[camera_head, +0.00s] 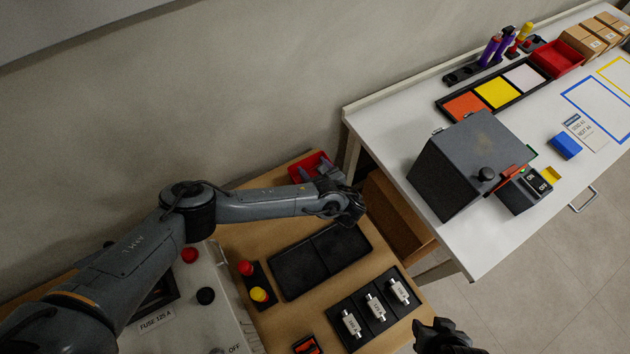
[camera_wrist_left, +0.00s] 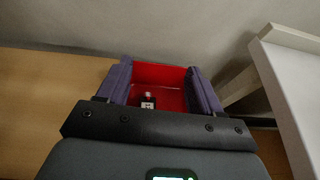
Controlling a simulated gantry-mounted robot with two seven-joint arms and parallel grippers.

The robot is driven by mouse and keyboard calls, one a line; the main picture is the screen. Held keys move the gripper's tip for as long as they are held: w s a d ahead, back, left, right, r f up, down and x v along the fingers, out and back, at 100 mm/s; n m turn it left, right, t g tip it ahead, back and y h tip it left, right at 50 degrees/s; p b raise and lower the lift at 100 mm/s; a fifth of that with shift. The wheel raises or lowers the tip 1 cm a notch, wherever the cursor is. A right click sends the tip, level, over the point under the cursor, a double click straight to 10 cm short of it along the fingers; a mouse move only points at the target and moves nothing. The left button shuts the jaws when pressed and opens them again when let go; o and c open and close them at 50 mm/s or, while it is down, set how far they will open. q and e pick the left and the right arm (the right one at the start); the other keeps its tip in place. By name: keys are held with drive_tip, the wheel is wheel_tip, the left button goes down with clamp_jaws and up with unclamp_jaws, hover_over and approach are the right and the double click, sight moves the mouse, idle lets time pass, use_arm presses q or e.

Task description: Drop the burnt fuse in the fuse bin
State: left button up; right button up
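The fuse bin (camera_head: 310,160), a small red box, stands at the far end of the wooden bench by the wall. In the left wrist view the red bin (camera_wrist_left: 160,73) lies straight ahead, between my fingers. A small dark fuse (camera_wrist_left: 148,104) with a white label shows inside the bin's outline, clear of both fingers. My left gripper (camera_head: 316,172) is over the bin; its two purple-grey fingers (camera_wrist_left: 159,78) are spread apart with nothing between them. My right gripper (camera_head: 445,337) shows only in part at the bottom of the head view; its fingers are unclear.
Three white fuses (camera_head: 375,307) sit in a black holder on the wooden bench. An empty black tray (camera_head: 320,261) lies behind it. A grey panel with buttons (camera_head: 205,296) is at the left. The white table (camera_head: 400,110) at the right carries a dark grey box (camera_head: 465,163).

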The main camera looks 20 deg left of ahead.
use_arm(q)
drive_tip(key=p+v, duration=0.2)
drive_tip(key=v, duration=0.8)
drive_tip(key=shift+s+d+r+p, duration=0.15)
drive_tip(key=shift+s+d+p, duration=0.1)
drive_tip(key=shift+p, duration=0.1)
